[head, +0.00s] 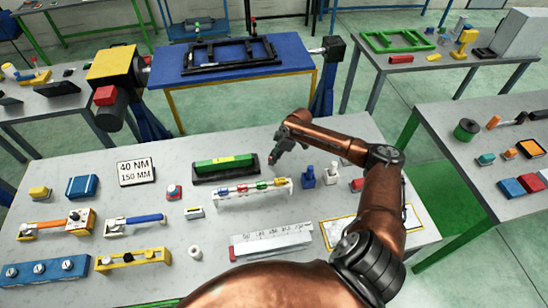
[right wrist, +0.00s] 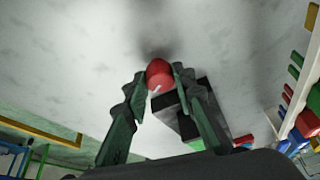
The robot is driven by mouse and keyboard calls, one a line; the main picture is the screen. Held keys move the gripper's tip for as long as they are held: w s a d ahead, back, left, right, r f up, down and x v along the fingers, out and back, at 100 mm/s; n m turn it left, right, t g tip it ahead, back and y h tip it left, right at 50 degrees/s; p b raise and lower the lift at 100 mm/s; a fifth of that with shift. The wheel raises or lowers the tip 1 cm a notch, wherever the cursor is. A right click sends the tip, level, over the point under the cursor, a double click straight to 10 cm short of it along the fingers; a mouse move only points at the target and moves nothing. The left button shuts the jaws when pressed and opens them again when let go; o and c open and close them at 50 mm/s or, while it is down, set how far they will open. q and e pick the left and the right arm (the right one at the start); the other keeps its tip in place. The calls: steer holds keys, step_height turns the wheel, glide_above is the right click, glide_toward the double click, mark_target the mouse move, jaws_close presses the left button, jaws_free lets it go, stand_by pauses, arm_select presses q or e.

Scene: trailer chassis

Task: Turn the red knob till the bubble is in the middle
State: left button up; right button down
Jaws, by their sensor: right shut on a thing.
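A green level (head: 222,163) with a yellowish strip along its top lies on a black base (head: 226,177) on the grey table. The bubble is too small to make out. My right gripper (head: 274,154) is at the right end of the level. In the right wrist view, its two fingertips (right wrist: 160,82) close on the sides of the red knob (right wrist: 159,72), which has a pale mark on it. Part of the black base (right wrist: 205,96) shows beside the right finger. In the head view the knob is mostly hidden by the gripper. My left gripper is not in view.
A white rack (head: 252,196) with coloured pieces stands just in front of the level. Blue (head: 308,177) and white (head: 331,174) small fixtures stand right of it. My copper right arm spans the table's right side.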

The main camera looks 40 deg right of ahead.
steer(key=shift+n+g, duration=0.3)
steer(key=shift+n, duration=0.6)
steer(key=shift+b, duration=0.3)
steer(key=c, duration=1.6)
jaws_free()
